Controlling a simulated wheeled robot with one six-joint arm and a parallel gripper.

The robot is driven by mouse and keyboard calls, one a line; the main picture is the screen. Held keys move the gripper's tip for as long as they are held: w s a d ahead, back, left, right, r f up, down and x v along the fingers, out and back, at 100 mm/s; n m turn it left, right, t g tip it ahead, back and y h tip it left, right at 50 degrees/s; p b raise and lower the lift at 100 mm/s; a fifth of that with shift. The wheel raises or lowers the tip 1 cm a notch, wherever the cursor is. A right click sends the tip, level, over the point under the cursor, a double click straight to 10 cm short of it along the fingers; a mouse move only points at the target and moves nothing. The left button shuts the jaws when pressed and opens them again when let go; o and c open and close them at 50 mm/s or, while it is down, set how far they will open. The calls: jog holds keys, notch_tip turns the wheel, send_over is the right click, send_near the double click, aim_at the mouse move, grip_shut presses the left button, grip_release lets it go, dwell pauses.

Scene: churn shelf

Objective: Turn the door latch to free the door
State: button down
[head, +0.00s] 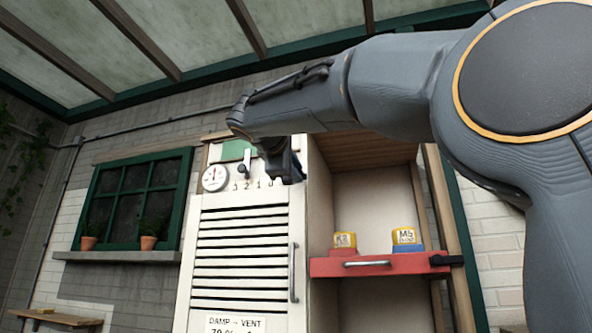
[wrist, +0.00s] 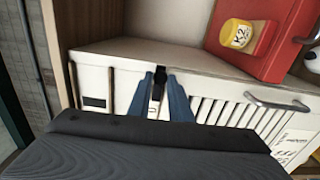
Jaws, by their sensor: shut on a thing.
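The white louvred door (head: 240,240) stands on the left side of the cabinet and appears closed. It has a vertical metal handle (head: 294,272) near its right edge. My gripper (head: 288,168) is at the door's upper right corner. In the wrist view, my gripper (wrist: 165,88) has its two blue-grey fingers around a dark narrow latch (wrist: 158,80) by the door's top edge. The fingers are shut on it. In the head view, the latch is hidden behind the gripper. The door also shows in the wrist view (wrist: 228,112), with its handle (wrist: 278,104).
Right of the door is an open wooden bay with a red drawer (head: 330,267) holding yellow-topped tubs marked K2 (head: 344,240) and M5 (head: 405,236). A round dial (head: 215,178) and a black-knobbed lever (head: 245,156) with a number scale sit above the door.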

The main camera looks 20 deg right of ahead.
jog(key=c, duration=1.6)
grip_release()
jog(key=shift+c, duration=0.2)
jog(key=b+v, duration=0.3)
jog(key=v, duration=0.5)
